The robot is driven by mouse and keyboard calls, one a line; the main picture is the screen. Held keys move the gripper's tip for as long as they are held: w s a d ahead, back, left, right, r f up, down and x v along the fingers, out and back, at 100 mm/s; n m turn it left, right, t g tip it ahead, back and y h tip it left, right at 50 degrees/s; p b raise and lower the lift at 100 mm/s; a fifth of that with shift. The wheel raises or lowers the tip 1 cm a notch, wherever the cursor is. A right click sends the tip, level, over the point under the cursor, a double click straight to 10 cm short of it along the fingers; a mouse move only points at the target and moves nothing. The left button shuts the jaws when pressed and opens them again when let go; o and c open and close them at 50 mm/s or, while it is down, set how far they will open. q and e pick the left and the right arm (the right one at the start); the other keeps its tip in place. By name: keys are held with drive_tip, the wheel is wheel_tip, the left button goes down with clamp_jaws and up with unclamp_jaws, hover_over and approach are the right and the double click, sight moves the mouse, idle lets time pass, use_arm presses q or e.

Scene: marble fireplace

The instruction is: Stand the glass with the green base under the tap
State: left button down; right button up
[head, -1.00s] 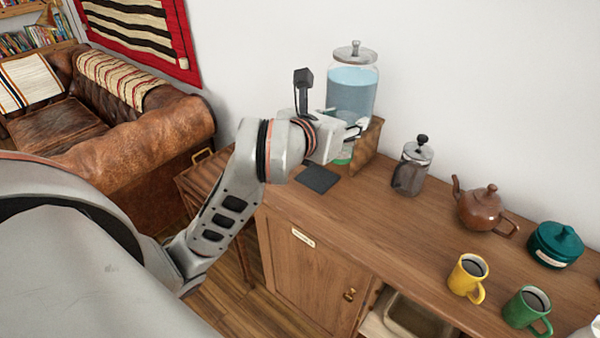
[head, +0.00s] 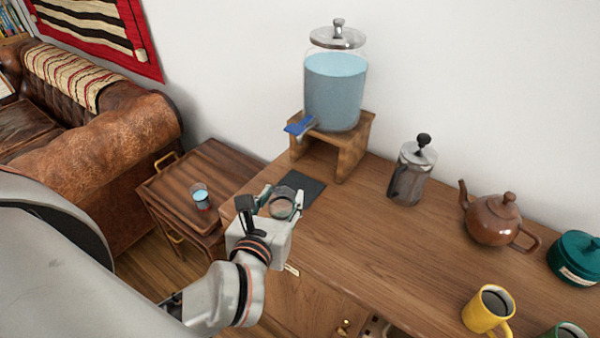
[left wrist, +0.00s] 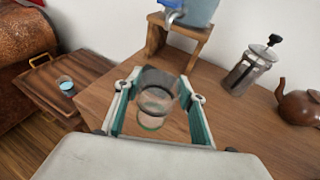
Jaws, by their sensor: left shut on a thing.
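My left gripper (head: 281,200) is shut on a clear glass (head: 283,208) near the counter's left front edge, before the dark mat. In the left wrist view the glass (left wrist: 155,98) sits between the fingers, with a green ring at its base; I see no drink in it. I cannot tell whether it touches the counter. The water dispenser (head: 335,95) stands on a wooden stand (head: 352,150) at the back. Its tap (head: 302,127), with a blue lever, juts out front left, beyond and above my gripper. My right gripper is not in view.
A dark mat (head: 302,186) lies before the stand. Another glass (head: 201,198) with blue liquid stands on the low side table (head: 165,190). A coffee press (head: 411,175), teapot (head: 493,220), yellow mug (head: 488,310) and green pot (head: 577,262) stand right. The middle counter is clear.

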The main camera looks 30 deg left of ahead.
use_arm(q)
drive_tip(key=x, duration=0.5)
drive_tip(key=r+b+x, duration=0.1)
drive_tip(key=x, duration=0.5)
drive_tip(key=b+x, duration=0.1)
drive_tip(key=x, duration=0.4)
drive_tip(key=shift+w+r, duration=0.1)
drive_tip(key=shift+w, duration=0.35)
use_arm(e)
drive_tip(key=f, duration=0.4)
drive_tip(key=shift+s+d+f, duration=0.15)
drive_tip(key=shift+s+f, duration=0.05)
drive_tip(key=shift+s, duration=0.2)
use_arm(q)
drive_tip(key=shift+f+b, duration=0.3)
drive_tip(key=c, duration=1.3)
unclamp_jaws()
drive_tip(key=shift+o, duration=0.2)
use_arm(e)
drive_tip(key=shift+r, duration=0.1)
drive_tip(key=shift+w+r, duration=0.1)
